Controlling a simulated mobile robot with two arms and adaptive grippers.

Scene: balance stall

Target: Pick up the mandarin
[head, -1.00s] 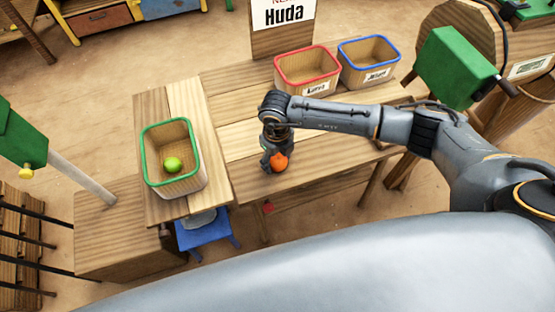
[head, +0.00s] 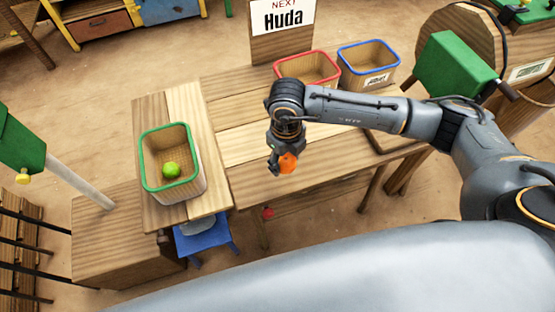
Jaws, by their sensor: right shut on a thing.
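The mandarin (head: 288,163) is a small orange fruit in the head view, near the middle. My right gripper (head: 280,165) is shut on it, with the fingers pointing down, and appears to hold it above the wooden table (head: 250,180). The gripper and wrist hide part of the fruit. My left gripper is not in view.
A green-rimmed basket (head: 143,165) with a green fruit (head: 171,170) stands on the left. A blue stool (head: 207,238) is below.

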